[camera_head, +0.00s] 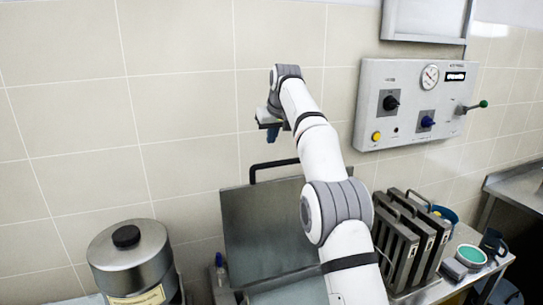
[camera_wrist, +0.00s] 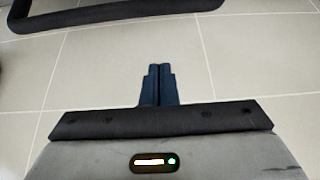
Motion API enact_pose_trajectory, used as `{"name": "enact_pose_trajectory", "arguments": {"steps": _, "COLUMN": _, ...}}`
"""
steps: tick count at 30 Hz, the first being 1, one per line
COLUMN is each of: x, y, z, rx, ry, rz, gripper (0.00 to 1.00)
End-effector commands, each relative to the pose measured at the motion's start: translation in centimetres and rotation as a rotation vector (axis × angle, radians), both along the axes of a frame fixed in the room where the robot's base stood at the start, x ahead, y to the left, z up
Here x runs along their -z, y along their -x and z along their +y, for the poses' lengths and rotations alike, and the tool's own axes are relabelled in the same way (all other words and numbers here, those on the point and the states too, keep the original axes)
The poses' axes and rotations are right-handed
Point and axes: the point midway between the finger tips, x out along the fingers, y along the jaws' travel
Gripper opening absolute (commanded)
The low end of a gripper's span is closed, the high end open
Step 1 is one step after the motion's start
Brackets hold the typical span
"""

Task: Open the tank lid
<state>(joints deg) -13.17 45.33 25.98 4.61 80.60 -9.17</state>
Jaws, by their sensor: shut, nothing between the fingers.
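The tank lid (camera_head: 262,228) is a flat grey metal panel with a black bar handle (camera_head: 275,168) along its top edge. It stands steeply tilted up in front of the tiled wall in the head view. My arm hides its right part and much of the tank below. My gripper (camera_head: 272,134) is above the handle, apart from it, near the wall. In the wrist view the dark blue fingers (camera_wrist: 159,84) are together with nothing between them. A black bar like the handle (camera_wrist: 120,14) crosses the top of that view, away from the fingertips.
A steel canister (camera_head: 130,262) with a black knob stands at left. A control panel (camera_head: 413,103) with knobs, a gauge and a green-tipped lever is on the wall at right. Upright dark racks (camera_head: 412,235) and a green-topped container (camera_head: 471,256) stand on the right counter.

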Motion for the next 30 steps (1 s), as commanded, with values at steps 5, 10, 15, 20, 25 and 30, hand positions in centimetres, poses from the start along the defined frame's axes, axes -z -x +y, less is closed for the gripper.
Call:
{"name": "enact_pose_trajectory", "arguments": {"steps": 5, "x": 3.8, "y": -1.8, "z": 0.8, "rx": 0.0, "ry": 0.001, "rz": 0.004, "gripper": 0.0}}
{"name": "enact_pose_trajectory", "arguments": {"steps": 10, "x": 5.9, "y": -2.2, "z": 0.9, "rx": 0.0, "ry": 0.0, "rz": -0.001, "gripper": 0.0}}
{"name": "enact_pose_trajectory", "arguments": {"steps": 15, "x": 6.2, "y": -0.7, "z": 0.3, "rx": 0.0, "ry": 0.0, "rz": 0.0, "gripper": 0.0}}
{"name": "enact_pose_trajectory", "arguments": {"steps": 20, "x": 6.2, "y": 0.2, "z": -0.1, "rx": 0.0, "ry": 0.0, "rz": 0.001, "gripper": 0.0}}
{"name": "enact_pose_trajectory", "arguments": {"steps": 25, "x": 6.2, "y": 0.8, "z": -0.3, "rx": 0.0, "ry": 0.0, "rz": 0.0, "gripper": 0.0}}
{"name": "enact_pose_trajectory", "arguments": {"steps": 30, "x": 6.2, "y": 1.0, "z": -0.4, "rx": 0.0, "ry": 0.0, "rz": 0.001, "gripper": 0.0}}
